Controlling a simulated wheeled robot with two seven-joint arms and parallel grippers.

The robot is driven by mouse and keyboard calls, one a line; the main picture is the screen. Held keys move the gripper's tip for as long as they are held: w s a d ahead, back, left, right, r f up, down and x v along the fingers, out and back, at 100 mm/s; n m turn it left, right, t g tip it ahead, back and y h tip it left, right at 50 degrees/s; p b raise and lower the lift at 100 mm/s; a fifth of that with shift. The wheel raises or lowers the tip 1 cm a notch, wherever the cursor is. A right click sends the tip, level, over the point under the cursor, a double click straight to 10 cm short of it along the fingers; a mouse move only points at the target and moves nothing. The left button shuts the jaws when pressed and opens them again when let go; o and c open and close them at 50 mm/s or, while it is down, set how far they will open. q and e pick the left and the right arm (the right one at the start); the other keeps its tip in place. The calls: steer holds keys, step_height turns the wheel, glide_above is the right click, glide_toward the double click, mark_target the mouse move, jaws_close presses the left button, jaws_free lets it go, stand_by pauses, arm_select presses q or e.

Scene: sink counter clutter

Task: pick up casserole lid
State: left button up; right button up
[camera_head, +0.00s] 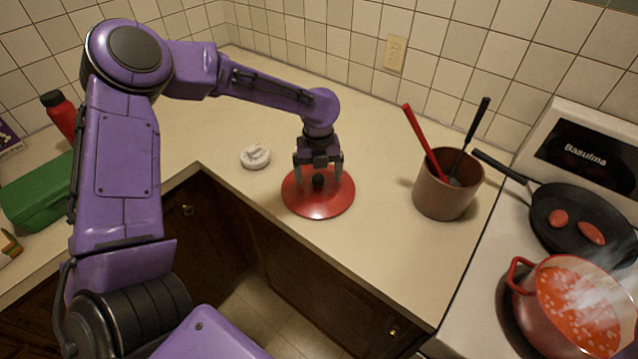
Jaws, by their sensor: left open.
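The casserole lid (318,205) is a red disc with a dark knob (318,181) at its middle. It lies on the beige counter near the front edge. My left gripper (318,178) points down over the lid, with its two fingers spread on either side of the knob. The gripper is open; whether the fingers touch the lid I cannot tell. A red casserole pot (533,309) with steaming orange-red food stands uncovered on the stove at the lower right. My right gripper is out of view.
A small white object (255,157) lies left of the lid. A brown crock (440,195) with utensils stands to the right. A black pan (572,232) sits on the stove (475,280). A green box (38,195) and a red bottle (62,116) stand at the left. The back counter is clear.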

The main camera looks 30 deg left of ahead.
arm_select(q)
steer(key=shift+f, duration=0.75)
steer(key=shift+s+r, duration=0.1)
jaws_close()
